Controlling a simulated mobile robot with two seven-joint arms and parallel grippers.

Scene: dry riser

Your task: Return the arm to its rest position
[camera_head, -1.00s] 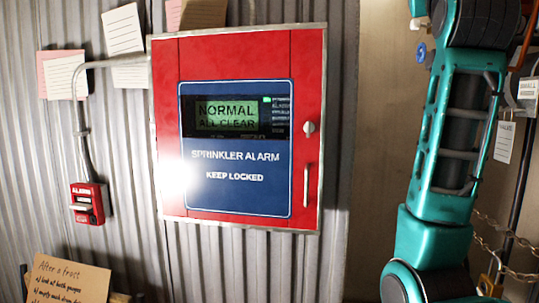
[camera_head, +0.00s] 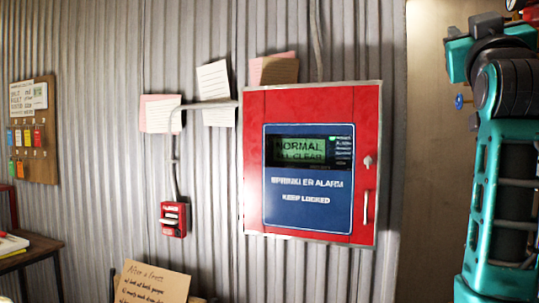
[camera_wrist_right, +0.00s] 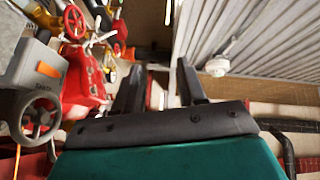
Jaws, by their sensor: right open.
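My right arm, teal and black, rises along the right edge of the head view. My right gripper (camera_wrist_right: 160,88) shows in the right wrist view with its two dark fingers apart and nothing between them. Red pipework and a grey handwheel (camera_wrist_right: 40,115) lie beyond it to the left in that view. In the head view the fingertips cannot be made out clearly. My left gripper is in neither view.
A red sprinkler alarm cabinet (camera_head: 310,218), door shut, reads NORMAL, ALL CLEAR. A red alarm box (camera_head: 173,219) hangs left of it. A cardboard note (camera_head: 152,284) stands below. A tag board (camera_head: 34,130) and a table (camera_head: 30,256) are at far left.

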